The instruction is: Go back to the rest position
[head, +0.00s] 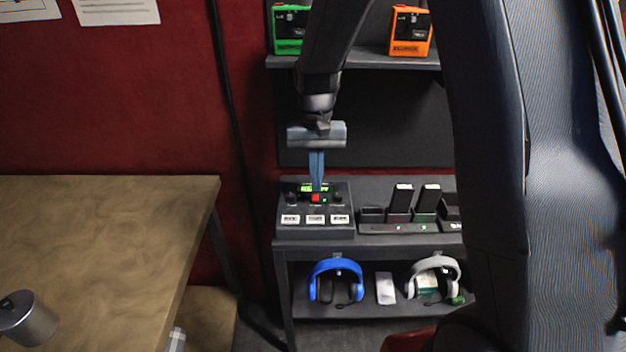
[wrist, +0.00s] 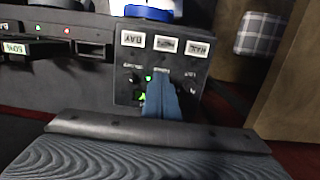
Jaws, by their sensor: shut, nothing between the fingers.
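My gripper (head: 317,188) is shut and empty, pointing down over the cue button box (head: 296,229) on the grey shelf unit. Its fingertips are at or just above the box's upper part, beside a red button (head: 316,198) and a lit green strip (head: 309,188); I cannot tell whether they touch. In the wrist view the shut fingers (wrist: 160,82) cover part of the box (wrist: 127,88). The box's three white labels (wrist: 166,43) show there, with green lights next to the fingers.
A charging dock (head: 385,228) with upright dark devices stands right of the box. Blue headphones (head: 336,268) and grey headphones (head: 447,264) are on the shelf below. Green (head: 291,45) and orange (head: 410,48) units sit on the shelf above. A wooden table (head: 90,230) is at left.

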